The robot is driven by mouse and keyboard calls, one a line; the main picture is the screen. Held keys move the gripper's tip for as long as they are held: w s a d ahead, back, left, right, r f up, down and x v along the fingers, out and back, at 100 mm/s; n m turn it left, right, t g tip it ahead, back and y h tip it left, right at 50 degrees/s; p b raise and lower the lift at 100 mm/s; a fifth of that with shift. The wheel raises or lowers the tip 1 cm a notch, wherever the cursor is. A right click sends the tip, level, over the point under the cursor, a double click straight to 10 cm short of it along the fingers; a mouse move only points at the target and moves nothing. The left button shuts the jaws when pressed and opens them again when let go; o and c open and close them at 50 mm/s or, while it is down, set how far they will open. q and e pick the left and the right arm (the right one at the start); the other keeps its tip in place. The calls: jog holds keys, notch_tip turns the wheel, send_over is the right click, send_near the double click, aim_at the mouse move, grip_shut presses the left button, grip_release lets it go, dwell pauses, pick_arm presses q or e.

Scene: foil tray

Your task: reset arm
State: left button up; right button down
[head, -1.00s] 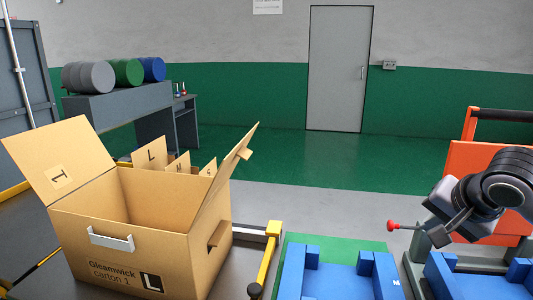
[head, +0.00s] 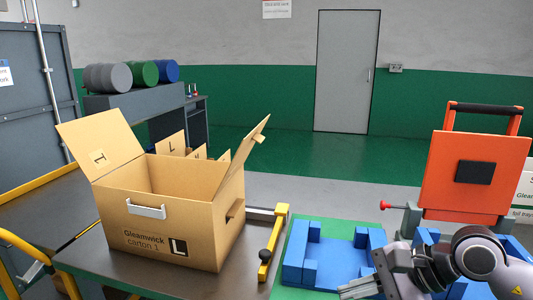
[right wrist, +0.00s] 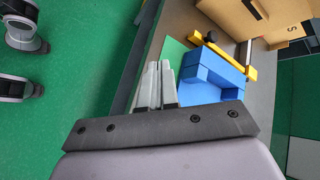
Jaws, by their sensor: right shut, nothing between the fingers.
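My right gripper (head: 360,288) is low at the right of the head view, in front of the blue fixture (head: 335,262). Its pale fingers (right wrist: 156,88) lie close together in the right wrist view, with nothing between them. They are near the blue fixture (right wrist: 215,85) there; whether they touch it I cannot tell. My right arm comes in from the lower right. My left gripper is not in view.
An open cardboard carton (head: 185,225) stands on the dark bench, left of a yellow bar (head: 272,250). An orange panel (head: 470,175) with a black handle stands behind the blue blocks at right. Green floor (right wrist: 60,120) is beside the bench.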

jog(key=s+a+r+m+t+y, duration=0.1)
jog(key=s+a+m+t+y, duration=0.15)
jog(key=m+y, duration=0.45)
jog(key=s+a+m+t+y, duration=0.15)
jog(key=a+m, duration=0.25)
jog(key=m, duration=0.6)
jog(key=w+d+f+m+t+h, duration=0.1)
jog(key=d+f+m+t+h, duration=0.35)
jog(key=m, duration=0.75)
jog(key=d+f+m+t+h, duration=0.3)
jog(key=f+m+t+h, duration=0.25)
jog(key=m, duration=0.65)
jog(key=s+d+f+m+g+h, duration=0.2)
jog(key=s+f+m+g, duration=0.1)
jog(key=s+f+m, duration=0.3)
jog(key=s+d+f+m+g+h, duration=0.2)
jog(key=s+f+m, duration=0.5)
jog(key=f, duration=0.6)
jog(key=m+g+h, duration=0.1)
jog(key=m+g, duration=0.1)
jog(key=shift+d+f+m, duration=0.2)
jog(key=shift+d+m, duration=0.1)
jog(key=shift+m, duration=0.1)
jog(key=shift+h, duration=0.25)
